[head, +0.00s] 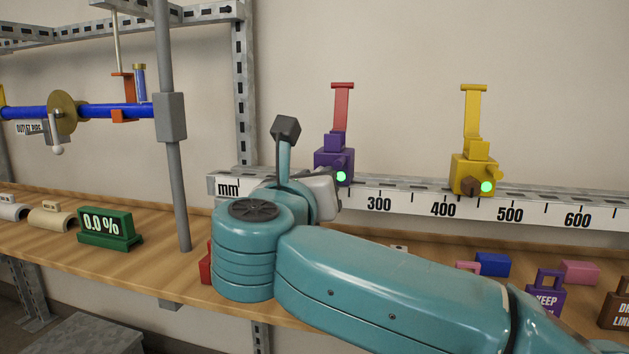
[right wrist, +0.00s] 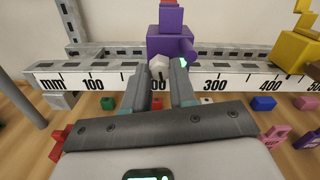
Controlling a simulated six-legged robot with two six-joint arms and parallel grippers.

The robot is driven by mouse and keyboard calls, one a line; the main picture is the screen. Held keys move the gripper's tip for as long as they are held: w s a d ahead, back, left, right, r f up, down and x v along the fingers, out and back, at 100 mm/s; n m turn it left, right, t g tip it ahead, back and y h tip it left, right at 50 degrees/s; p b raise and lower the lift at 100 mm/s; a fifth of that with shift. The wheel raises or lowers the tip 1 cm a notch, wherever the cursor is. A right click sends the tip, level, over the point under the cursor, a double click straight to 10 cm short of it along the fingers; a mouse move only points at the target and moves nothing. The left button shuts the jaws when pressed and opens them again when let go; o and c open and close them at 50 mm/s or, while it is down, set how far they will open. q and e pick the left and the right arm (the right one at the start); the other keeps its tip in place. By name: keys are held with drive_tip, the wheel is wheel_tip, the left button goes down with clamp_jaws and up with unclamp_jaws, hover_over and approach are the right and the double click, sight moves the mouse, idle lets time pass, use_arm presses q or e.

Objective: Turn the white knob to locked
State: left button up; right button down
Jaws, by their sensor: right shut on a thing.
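The white knob (right wrist: 159,66) sits on the front of a purple clamp (right wrist: 167,42), which is mounted on the ruler rail. My right gripper (right wrist: 161,76) is shut on the white knob, with one finger on each side of it. In the head view, the purple clamp (head: 333,165) with its red upright handle (head: 342,108) stands behind my right arm, and the knob is hidden there. A green light (head: 341,176) glows on the clamp. My left gripper is not in view.
A yellow clamp (head: 474,172) with a brown knob (head: 469,187) stands farther right on the rail (head: 540,208). A grey post (head: 177,150) rises left of my arm. A green 0.0 % display (head: 109,228) and several small coloured blocks lie on the wooden shelf.

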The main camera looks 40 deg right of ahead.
idle(0.5)
drive_tip(key=c, duration=0.9)
unclamp_jaws()
drive_tip(key=shift+d, duration=0.1)
drive_tip(key=shift+s, duration=0.1)
